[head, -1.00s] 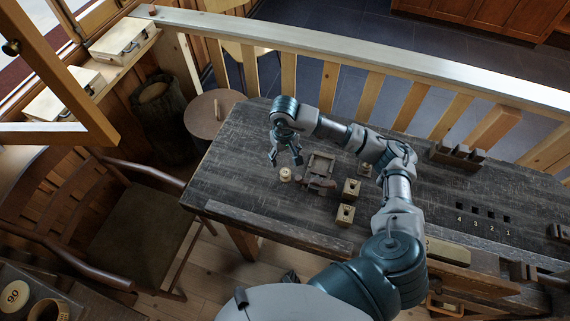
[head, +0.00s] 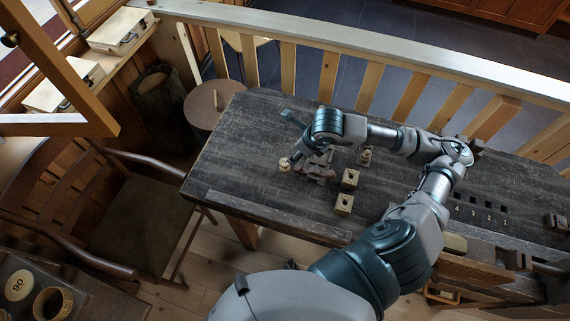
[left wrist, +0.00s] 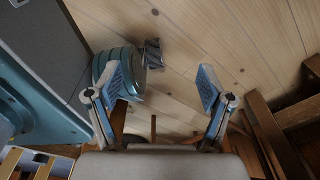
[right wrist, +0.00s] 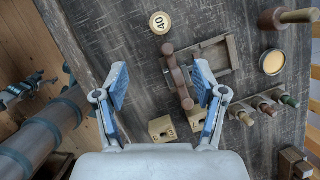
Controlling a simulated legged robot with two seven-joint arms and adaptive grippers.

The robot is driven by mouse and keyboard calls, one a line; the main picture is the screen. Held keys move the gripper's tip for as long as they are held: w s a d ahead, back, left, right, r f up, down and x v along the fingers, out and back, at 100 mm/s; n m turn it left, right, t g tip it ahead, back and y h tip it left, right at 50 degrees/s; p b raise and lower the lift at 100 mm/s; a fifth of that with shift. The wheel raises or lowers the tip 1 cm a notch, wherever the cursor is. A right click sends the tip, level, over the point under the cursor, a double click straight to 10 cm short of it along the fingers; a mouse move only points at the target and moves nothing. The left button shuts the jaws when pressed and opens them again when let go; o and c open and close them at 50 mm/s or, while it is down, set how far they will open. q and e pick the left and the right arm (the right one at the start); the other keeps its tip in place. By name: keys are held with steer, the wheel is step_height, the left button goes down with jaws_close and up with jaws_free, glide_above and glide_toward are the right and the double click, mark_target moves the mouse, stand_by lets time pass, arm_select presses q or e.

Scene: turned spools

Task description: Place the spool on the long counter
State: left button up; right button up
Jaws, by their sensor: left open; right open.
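The spool (head: 285,164) is a small pale one standing on the dark wooden bench (head: 232,150) near its left end. In the right wrist view the spool (right wrist: 160,22) shows a round top marked 40, beyond and between my fingertips. My right gripper (head: 290,138) is open and empty above the bench, beside the spool and apart from it; its fingers also show in the right wrist view (right wrist: 161,82). My left gripper (left wrist: 160,84) is open and empty over the plank floor, outside the head view. I cannot tell for certain which surface is the long counter.
A wooden frame (right wrist: 212,58) lies beside the spool, with numbered blocks (head: 350,178) to its right. A pale railing (head: 400,50) runs behind; a chair (head: 135,225) stands left.

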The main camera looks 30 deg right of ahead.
steer(key=m, duration=0.2)
glide_toward(286, 162)
steer(key=x, duration=0.5)
steer(key=shift+s+a+f+p, duration=0.1)
steer(key=shift+a+p, duration=0.1)
steer(key=shift+p, duration=0.15)
steer(key=x, duration=0.6)
steer(key=shift+d+p, duration=0.15)
steer(key=shift+p, duration=0.25)
steer(key=c, duration=1)
